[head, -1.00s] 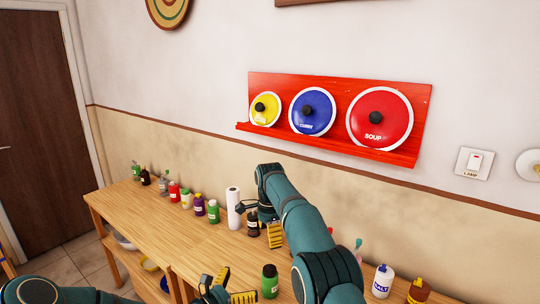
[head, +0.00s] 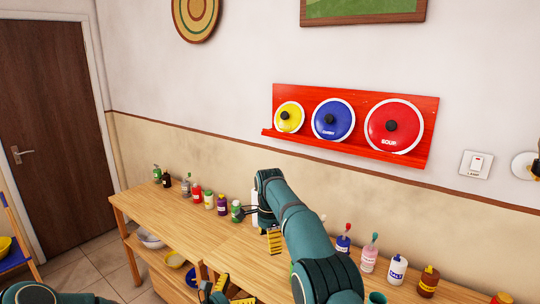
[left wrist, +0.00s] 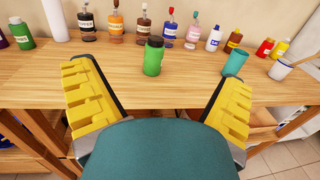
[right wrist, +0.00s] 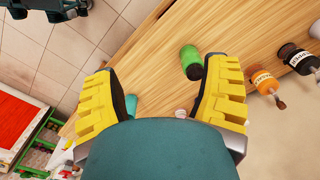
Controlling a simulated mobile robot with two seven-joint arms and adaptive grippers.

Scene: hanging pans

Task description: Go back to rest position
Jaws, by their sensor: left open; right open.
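My right gripper (head: 262,226) hangs over the wooden counter, below a bent teal arm. Its yellow-padded fingers also show in the right wrist view (right wrist: 164,82), wide apart with nothing between them. My left gripper (head: 222,290) is low in the head view, partly cut off by the bottom edge. In the left wrist view (left wrist: 160,88) its fingers are spread and empty, facing the counter's edge. A green jar (left wrist: 153,57) stands on the counter beyond the left fingers. It also shows in the right wrist view (right wrist: 191,62), beyond the right fingers.
A red wall rack (head: 432,125) holds yellow (head: 289,117), blue (head: 333,120) and red (head: 394,126) lids. The wooden counter (head: 185,222) carries several bottles along its back, with a teal cup (left wrist: 235,64) near its front edge. A door (head: 50,130) stands far left.

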